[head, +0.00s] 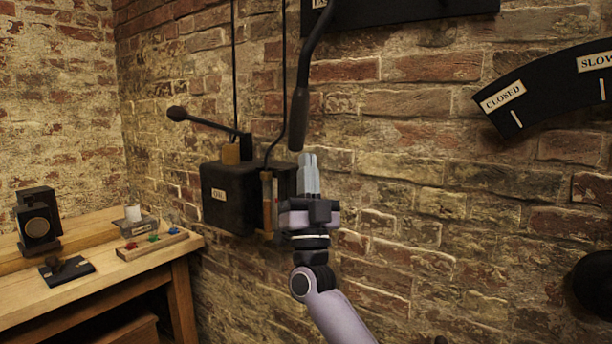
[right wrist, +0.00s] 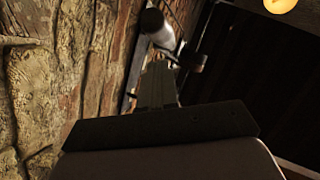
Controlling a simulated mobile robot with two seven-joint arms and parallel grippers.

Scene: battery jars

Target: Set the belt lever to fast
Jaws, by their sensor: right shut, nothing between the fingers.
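A dark lever (head: 299,110) with a thick grip hangs down the brick wall from the top of the head view; its pivot is out of frame. A black plate (head: 420,10) lies behind its upper part, with a label cut off by the frame edge. My right gripper (head: 308,160) points up, shut and empty, just below the grip's lower end. Whether they touch is unclear. In the right wrist view the shut fingers (right wrist: 158,85) point toward a dark rod with a rounded end (right wrist: 153,20), probably this lever. My left gripper is not in view.
A black box (head: 228,195) with a side lever (head: 205,122) is on the wall left of my gripper. A curved plate (head: 550,88) marked CLOSED and SLOW is at right. A wooden bench (head: 60,290) stands at left. Bare wall lies right of my gripper.

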